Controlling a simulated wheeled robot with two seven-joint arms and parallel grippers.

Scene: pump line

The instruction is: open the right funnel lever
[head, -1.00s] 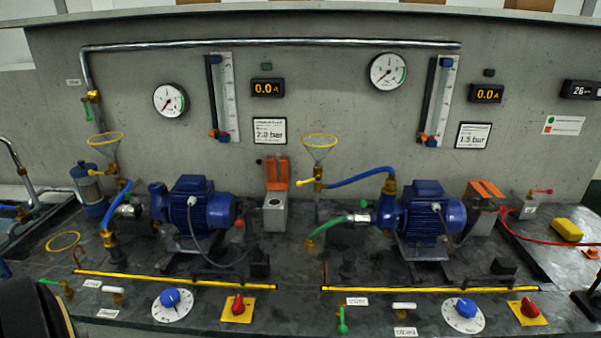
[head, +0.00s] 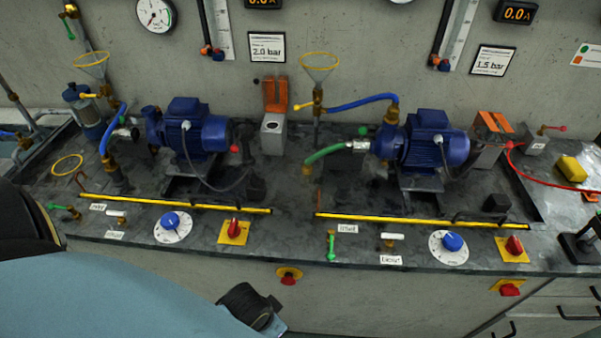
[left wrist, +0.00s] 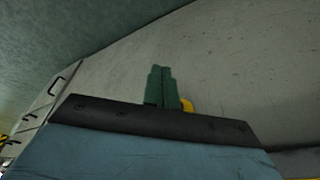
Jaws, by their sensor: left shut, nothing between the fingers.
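The right funnel (head: 319,62) has a yellow rim and stands on a pipe between the two pumps in the head view. Below it is a brass valve with a yellow lever (head: 303,106) that points left, roughly level, across the pipe. My left arm crosses the lower left of the head view, well below and in front of the funnel. In the left wrist view my left gripper (left wrist: 160,86) shows as two green fingers shut together, with nothing between them. It faces a plain grey surface. A small yellow thing (left wrist: 187,105) is partly hidden behind the gripper. My right gripper is not visible.
The left funnel (head: 93,59) has a similar yellow lever. Two blue pumps (head: 196,130) (head: 432,140) flank the right funnel. A blue hose (head: 360,101) leaves its valve to the right. Dials, red switches and a yellow bar (head: 420,220) line the bench front.

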